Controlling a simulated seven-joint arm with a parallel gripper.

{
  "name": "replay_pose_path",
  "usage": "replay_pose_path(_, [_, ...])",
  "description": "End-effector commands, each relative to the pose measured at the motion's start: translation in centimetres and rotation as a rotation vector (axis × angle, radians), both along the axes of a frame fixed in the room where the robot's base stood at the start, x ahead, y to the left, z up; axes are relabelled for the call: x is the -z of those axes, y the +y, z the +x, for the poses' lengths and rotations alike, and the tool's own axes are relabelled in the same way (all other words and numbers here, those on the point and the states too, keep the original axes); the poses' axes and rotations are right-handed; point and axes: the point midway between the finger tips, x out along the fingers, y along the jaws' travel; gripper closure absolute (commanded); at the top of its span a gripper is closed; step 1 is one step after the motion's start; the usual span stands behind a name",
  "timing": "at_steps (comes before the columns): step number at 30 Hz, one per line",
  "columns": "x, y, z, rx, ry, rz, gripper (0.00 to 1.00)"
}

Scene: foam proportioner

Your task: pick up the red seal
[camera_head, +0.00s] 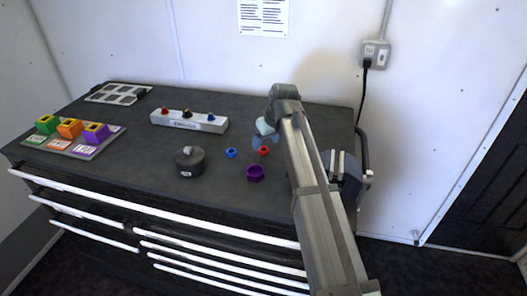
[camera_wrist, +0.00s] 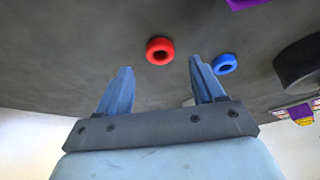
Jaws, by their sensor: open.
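The red seal (camera_head: 264,151) is a small ring lying flat on the dark bench top. In the wrist view the red seal (camera_wrist: 160,51) shows beyond the fingertips, roughly in line with the gap between them. My gripper (camera_wrist: 160,75) is open and empty, its two blue fingers apart and touching nothing that I can see. In the head view my gripper (camera_head: 264,138) hangs over the bench beside the red seal, partly hidden by the wrist.
A blue ring (camera_head: 231,153) lies left of the red seal, and a purple ring (camera_head: 255,173) lies in front. A dark round canister (camera_head: 189,161), a white block with knobs (camera_head: 189,121) and a tray of coloured cubes (camera_head: 83,148) stand left. A vise (camera_head: 342,172) stands right.

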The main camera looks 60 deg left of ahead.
Motion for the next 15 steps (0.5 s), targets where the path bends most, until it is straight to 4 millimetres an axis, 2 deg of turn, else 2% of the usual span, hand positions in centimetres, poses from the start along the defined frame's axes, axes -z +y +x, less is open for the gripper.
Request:
replay_pose_path(6, [2.7, 1.0, -0.2, 0.000, 0.000, -0.001, 0.32])
replay_pose_path(15, [3.1, 1.1, -0.2, 0.000, 0.000, 0.000, 0.34])
